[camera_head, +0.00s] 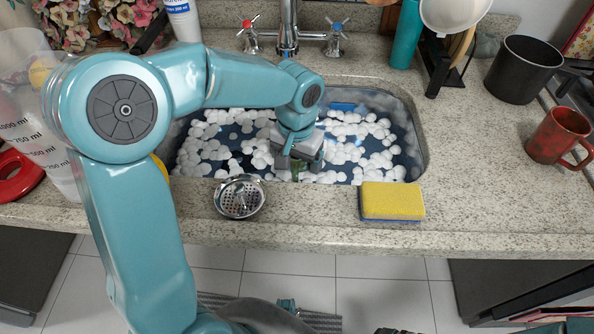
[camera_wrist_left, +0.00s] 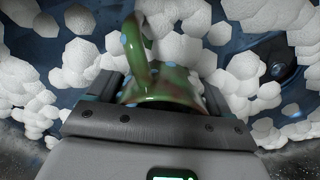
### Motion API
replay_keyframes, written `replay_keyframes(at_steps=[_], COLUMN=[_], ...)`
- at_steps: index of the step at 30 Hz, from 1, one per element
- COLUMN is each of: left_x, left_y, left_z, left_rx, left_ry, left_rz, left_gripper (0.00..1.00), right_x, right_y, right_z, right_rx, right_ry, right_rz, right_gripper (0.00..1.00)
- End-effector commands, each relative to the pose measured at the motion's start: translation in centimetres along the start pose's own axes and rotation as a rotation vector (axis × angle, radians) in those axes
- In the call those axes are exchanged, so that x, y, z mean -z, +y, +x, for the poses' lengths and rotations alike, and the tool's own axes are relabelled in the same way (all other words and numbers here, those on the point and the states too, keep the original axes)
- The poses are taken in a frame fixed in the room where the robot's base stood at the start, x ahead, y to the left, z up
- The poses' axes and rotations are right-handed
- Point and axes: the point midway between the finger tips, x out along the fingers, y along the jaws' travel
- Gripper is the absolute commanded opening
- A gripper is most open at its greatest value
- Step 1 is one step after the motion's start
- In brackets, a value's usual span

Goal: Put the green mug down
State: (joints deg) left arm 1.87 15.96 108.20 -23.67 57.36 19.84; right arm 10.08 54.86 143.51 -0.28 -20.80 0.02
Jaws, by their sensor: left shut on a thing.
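My left gripper (camera_head: 298,160) is down inside the sink (camera_head: 418,140), among white foam balls. It is shut on the green mug. In the head view only a small green bit of the mug (camera_head: 296,171) shows below the fingers; the rest is hidden by the gripper and foam. The left wrist view shows more of the green mug (camera_wrist_left: 168,86) between the fingers of the left gripper (camera_wrist_left: 160,98), with its handle pointing away from the gripper. The mug has reddish patches and small blue spots. Whether it touches the sink floor cannot be told. My right gripper is not in view.
A metal strainer (camera_head: 240,197) and a yellow sponge (camera_head: 392,200) lie on the counter's front strip. A red mug (camera_head: 556,135) and a dark pot (camera_head: 522,69) stand at the right. The faucet (camera_head: 288,38) rises behind the sink. The counter right of the sink has free room.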

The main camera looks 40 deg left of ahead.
Motion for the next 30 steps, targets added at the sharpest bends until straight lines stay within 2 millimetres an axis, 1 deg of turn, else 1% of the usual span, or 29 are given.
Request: replay_keyframes(at_steps=[1,4,12,16,17,18,25,28,30], left_x=[0.0,0.0,0.0,0.0,0.0,0.0,0.0,0.0,0.1], left_y=[0.0,0.0,0.0,0.0,0.0,0.0,0.0,0.0,0.0], left_z=[1.1,2.1,2.1,2.6,2.5,2.5,2.3,1.5,0.3], left_rx=[0.000,0.000,0.000,0.000,0.000,0.000,0.000,0.000,-0.001], left_ry=[-0.003,-0.001,0.001,0.001,0.000,0.000,0.000,0.001,0.004], left_rz=[-0.001,-0.001,0.000,0.000,0.000,0.000,0.000,0.000,-0.001], left_gripper=[0.40,0.40,0.40,0.40,0.86,0.99,1.00,1.00,1.00], right_x=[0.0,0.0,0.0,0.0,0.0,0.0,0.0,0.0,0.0], right_y=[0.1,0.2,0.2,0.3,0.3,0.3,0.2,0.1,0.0], right_z=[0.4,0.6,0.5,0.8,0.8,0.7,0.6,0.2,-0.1], right_rx=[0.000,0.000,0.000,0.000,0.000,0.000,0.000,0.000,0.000], right_ry=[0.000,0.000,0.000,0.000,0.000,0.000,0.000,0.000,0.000], right_rz=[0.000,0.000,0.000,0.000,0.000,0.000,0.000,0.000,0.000], right_gripper=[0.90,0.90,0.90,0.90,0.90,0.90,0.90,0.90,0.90])
